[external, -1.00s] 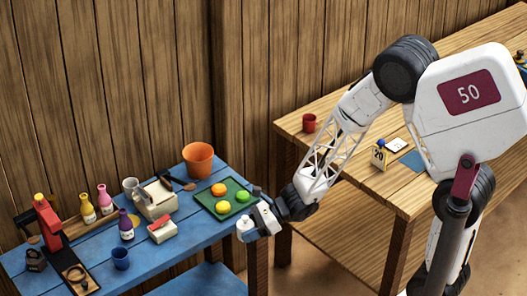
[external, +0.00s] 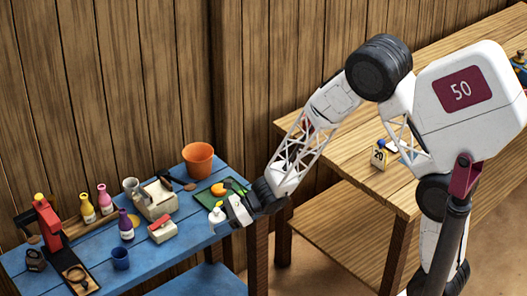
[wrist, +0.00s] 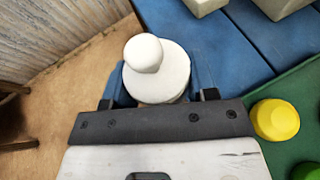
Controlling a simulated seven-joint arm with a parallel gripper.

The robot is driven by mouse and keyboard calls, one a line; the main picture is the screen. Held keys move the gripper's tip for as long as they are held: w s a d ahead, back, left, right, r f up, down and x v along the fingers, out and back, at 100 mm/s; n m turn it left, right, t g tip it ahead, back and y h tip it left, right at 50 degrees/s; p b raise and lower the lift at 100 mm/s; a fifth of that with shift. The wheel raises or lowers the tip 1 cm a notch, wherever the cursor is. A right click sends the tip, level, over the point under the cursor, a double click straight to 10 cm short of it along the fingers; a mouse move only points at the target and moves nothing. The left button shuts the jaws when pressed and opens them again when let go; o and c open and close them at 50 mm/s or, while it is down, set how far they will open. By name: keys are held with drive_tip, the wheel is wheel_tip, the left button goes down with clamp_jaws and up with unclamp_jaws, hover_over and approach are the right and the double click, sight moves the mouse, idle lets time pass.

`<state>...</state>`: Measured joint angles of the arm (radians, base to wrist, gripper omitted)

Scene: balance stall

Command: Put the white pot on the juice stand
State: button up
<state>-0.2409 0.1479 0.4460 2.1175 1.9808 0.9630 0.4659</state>
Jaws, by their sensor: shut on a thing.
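The white pot (external: 216,213) is held in my gripper (external: 222,211) near the right front corner of the blue table (external: 190,241). In the wrist view, the pot (wrist: 172,78) has a round white body and a round knob. The blue fingers of my gripper (wrist: 158,85) are shut on it from both sides. It appears over the table's edge, with floor to its left; its underside is hidden, so its height is unclear. A red juice press (external: 48,222) with a dark base stands at the table's left end.
A green tray (wrist: 294,88) with a yellow fruit (wrist: 275,120) lies close beside my gripper. An orange bucket (external: 198,159), a cream scale-like box (external: 157,199), a red-topped box (external: 162,229), a blue cup (external: 121,258) and several bottles occupy the table. Its front right is bare.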

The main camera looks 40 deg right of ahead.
hover_over(201, 232)
drive_tip(key=shift+f, duration=0.3)
idle(0.4)
drive_tip(key=shift+f, duration=1.75)
drive_tip(key=shift+f, duration=0.1)
drive_tip(key=o, duration=1.1)
drive_tip(key=shift+v, duration=6)
